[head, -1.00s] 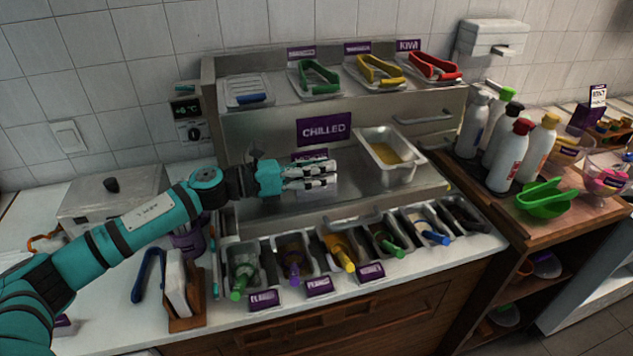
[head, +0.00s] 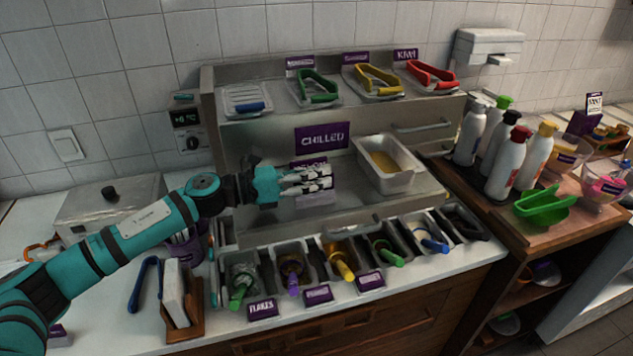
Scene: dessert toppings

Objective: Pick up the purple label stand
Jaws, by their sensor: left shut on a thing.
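My left gripper (head: 318,181) reaches in from the left, in front of the chilled unit. It is shut on a small purple label stand (head: 309,163). The stand's purple top edge shows just above the fingers and a pale part shows below them. The fingers hide most of its face, so its lettering cannot be read. I cannot tell whether it still touches the steel shelf. My right gripper is not in view.
A purple CHILLED sign (head: 321,138) is close behind the gripper. A steel pan with yellow contents (head: 387,165) stands to its right. Topping bins with coloured handles line the front, with a FLAKES label (head: 262,309) before them. Bottles (head: 507,158) stand at the right.

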